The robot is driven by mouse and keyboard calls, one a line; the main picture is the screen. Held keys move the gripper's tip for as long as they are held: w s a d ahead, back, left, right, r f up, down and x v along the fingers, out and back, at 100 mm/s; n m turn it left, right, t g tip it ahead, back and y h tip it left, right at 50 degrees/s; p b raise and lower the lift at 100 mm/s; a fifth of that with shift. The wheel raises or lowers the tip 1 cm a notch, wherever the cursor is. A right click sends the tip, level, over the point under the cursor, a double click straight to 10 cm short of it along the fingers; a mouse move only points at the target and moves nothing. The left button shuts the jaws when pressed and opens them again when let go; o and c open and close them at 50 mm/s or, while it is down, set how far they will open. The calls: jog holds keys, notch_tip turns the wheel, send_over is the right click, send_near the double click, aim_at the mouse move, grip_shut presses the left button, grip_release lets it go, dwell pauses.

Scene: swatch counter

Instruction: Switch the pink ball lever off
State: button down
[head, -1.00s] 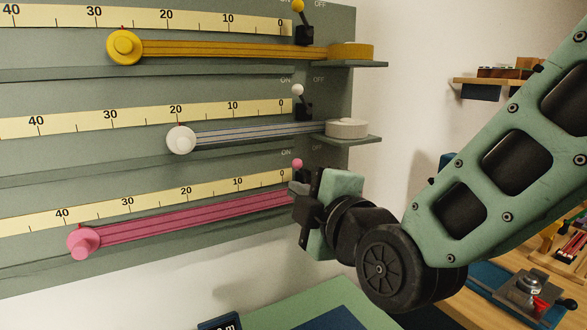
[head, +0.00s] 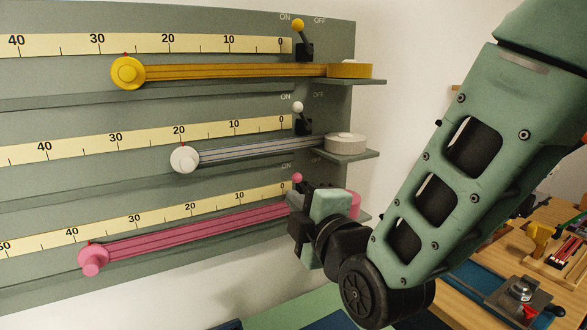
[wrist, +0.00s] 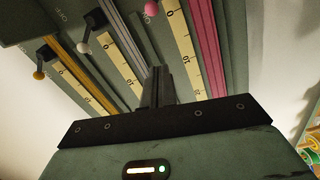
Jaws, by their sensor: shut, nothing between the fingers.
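The pink ball lever (head: 297,178) is on the lowest row of the green board, at the right end of its scale. Its ball sits nearer the ON side, like the yellow and white ones; its stem and base are mostly hidden by my gripper. My gripper (head: 297,222) is just below and in front of the ball, facing the board, shut and empty. In the wrist view the shut fingers (wrist: 158,86) point at the board, and the pink ball (wrist: 151,8) shows at the top edge, apart from them.
Above are the white ball lever (head: 298,107) and yellow ball lever (head: 298,25). A pink ribbon (head: 190,230) runs left from the lever area to a pink knob (head: 92,259). A pink spool (head: 355,205) is partly hidden behind my gripper. A workbench (head: 500,255) stands at the right.

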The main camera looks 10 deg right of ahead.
aim_at(302, 185)
jog(key=p, duration=0.3)
jog(key=shift+w+a+r, duration=0.1)
jog(key=shift+w+r, duration=0.1)
jog(key=shift+w, duration=0.15)
jog(key=w+f+p, duration=0.1)
jog(key=w+p, duration=0.3)
jog(key=w, duration=0.5)
jog(key=shift+w+d+f, duration=0.15)
jog(key=shift+d+f, duration=0.05)
jog(key=shift+d, duration=0.2)
jog(key=shift+w, duration=0.1)
